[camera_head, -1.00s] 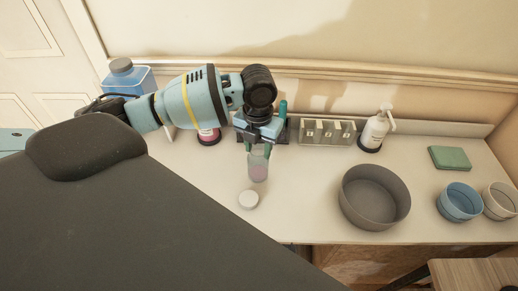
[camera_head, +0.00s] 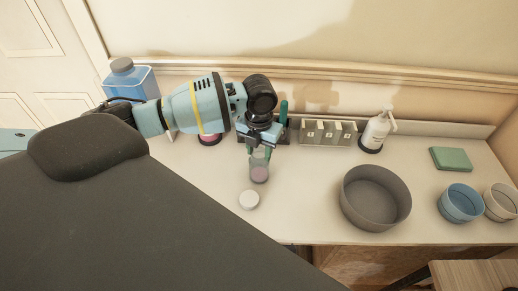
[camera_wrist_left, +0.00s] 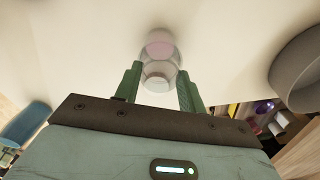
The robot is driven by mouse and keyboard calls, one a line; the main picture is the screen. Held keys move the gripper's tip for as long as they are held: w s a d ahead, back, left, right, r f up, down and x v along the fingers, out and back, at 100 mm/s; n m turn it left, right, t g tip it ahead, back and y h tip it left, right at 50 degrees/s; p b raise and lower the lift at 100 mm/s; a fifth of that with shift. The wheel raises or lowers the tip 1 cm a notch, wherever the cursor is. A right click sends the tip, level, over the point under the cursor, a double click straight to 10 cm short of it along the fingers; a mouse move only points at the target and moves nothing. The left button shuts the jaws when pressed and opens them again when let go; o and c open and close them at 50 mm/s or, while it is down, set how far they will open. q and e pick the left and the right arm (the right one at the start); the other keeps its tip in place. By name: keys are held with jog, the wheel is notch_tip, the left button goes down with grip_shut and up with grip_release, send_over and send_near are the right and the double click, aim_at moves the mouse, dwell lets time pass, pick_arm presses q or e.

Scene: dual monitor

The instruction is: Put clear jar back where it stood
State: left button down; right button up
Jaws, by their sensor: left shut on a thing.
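The clear jar (camera_head: 260,172) is a see-through cylinder with something pinkish in its lower part. My left gripper (camera_head: 259,152) points down over the counter, with its green fingers shut on the upper part of the jar. In the left wrist view the jar (camera_wrist_left: 158,48) shows between and beyond the two fingertips (camera_wrist_left: 160,78). It looks upright and is at or close to the counter surface; I cannot tell whether its base touches. My right gripper is not in view.
A grey bowl (camera_head: 376,198) stands to the right, with a blue bowl (camera_head: 460,203) beyond. Behind are a compartment rack (camera_head: 328,132) and a pump bottle (camera_head: 375,130). The counter (camera_head: 305,205) between jar and grey bowl is clear.

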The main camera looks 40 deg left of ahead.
pick_arm(q)
jog(key=shift+f, duration=0.15)
jog(key=c, duration=0.8)
grip_release()
jog(key=shift+c, duration=0.2)
notch_tip(320, 180, up, 12)
jog(key=shift+r+p, duration=0.2)
jog(key=shift+p, duration=0.2)
